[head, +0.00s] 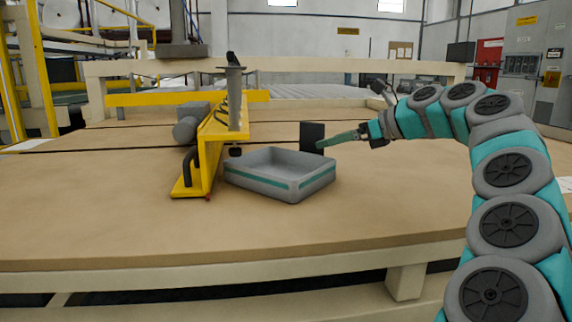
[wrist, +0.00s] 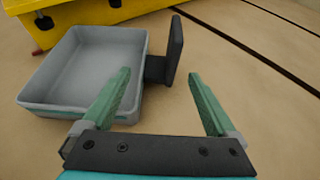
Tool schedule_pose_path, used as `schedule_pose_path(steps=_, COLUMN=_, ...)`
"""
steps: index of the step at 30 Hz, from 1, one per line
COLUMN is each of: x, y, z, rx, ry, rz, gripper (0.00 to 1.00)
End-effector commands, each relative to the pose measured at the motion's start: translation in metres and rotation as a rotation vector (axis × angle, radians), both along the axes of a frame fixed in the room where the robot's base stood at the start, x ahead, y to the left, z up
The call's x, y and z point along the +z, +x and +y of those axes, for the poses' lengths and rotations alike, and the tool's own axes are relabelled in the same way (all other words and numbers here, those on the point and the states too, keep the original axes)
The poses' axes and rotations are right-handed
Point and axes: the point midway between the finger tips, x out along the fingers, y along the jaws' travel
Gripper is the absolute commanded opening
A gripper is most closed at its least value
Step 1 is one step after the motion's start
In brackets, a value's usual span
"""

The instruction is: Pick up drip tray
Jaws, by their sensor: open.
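The drip tray (head: 281,173) is a shallow grey open box with a teal stripe, lying on the tan table beside a yellow frame. It looks empty. In the wrist view the tray (wrist: 88,70) is at upper left, with a dark upright plate (wrist: 174,50) joined or close to its right side. The plate also shows behind the tray in the head view (head: 312,136). My gripper (head: 325,144) is at the tray's right rear side. In the wrist view its green fingers (wrist: 158,75) are apart, with the plate ahead between them. I cannot tell whether a finger touches the tray.
A yellow frame (head: 208,150) with grey cylindrical parts stands close at the tray's left. The table (head: 400,200) is clear in front and to the right of the tray. A beige rail (head: 300,65) runs along the back.

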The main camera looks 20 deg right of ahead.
Motion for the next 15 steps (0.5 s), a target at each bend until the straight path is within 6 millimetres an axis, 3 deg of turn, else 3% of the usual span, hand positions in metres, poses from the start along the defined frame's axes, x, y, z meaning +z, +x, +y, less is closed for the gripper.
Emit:
schedule_pose_path(steps=6, x=-0.014, y=0.028, z=0.016, rx=0.001, ry=-0.001, rz=0.001, gripper=0.93)
schedule_pose_path(steps=15, x=-0.026, y=0.043, z=0.032, rx=0.005, ry=0.000, rz=0.001, gripper=0.93)
